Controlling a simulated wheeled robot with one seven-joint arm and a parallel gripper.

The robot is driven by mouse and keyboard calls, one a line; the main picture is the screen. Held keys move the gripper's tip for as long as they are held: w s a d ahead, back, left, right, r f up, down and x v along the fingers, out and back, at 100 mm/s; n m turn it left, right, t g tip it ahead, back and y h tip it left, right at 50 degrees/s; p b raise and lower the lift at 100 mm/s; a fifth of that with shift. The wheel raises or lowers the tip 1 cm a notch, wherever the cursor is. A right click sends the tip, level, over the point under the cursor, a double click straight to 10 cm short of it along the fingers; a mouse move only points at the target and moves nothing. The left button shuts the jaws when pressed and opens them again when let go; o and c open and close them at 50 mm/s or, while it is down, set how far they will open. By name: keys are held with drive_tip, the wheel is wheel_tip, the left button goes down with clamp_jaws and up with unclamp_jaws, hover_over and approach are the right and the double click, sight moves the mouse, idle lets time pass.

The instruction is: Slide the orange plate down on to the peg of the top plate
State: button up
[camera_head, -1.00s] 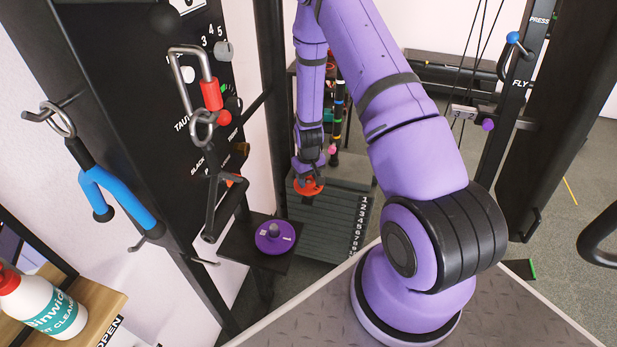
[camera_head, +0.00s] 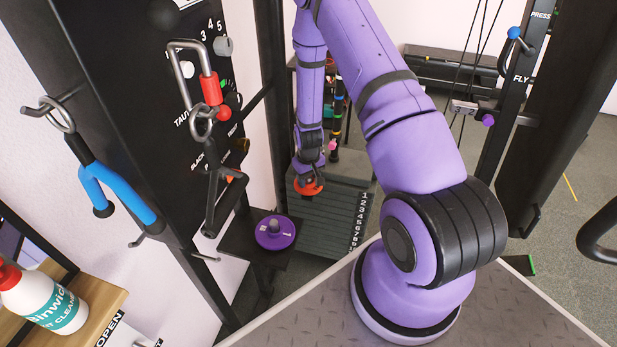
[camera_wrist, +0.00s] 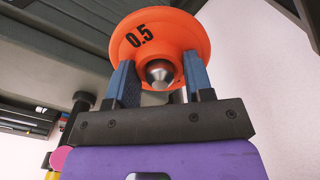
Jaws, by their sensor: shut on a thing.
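The orange plate (camera_head: 309,188), marked 0.5, is in my gripper over the top of the dark weight stack. In the wrist view the orange plate (camera_wrist: 190,33) faces the camera, and my gripper's two blue-grey fingers (camera_wrist: 161,84) are shut on its middle hub. A silver rounded knob shows at the centre of the hub, between the fingers. The top plate (camera_head: 340,187) of the stack lies under and behind the orange plate. Its peg is hidden by the plate and my gripper, so I cannot tell whether the plate is around it.
A purple plate (camera_head: 275,232) with a grey knob lies on a small dark shelf (camera_head: 240,243) left of the stack. A black panel (camera_head: 165,130) with hanging handles stands left. A spray bottle (camera_head: 38,300) is at lower left. A dark upright (camera_head: 275,90) stands left of my forearm.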

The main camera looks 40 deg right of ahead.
drive_tip(key=shift+f, duration=1.1)
drive_tip(key=o, duration=1.3)
drive_tip(key=shift+o, duration=0.2)
wheel_tip(320, 180, up, 11)
drive_tip(key=shift+f, duration=0.1)
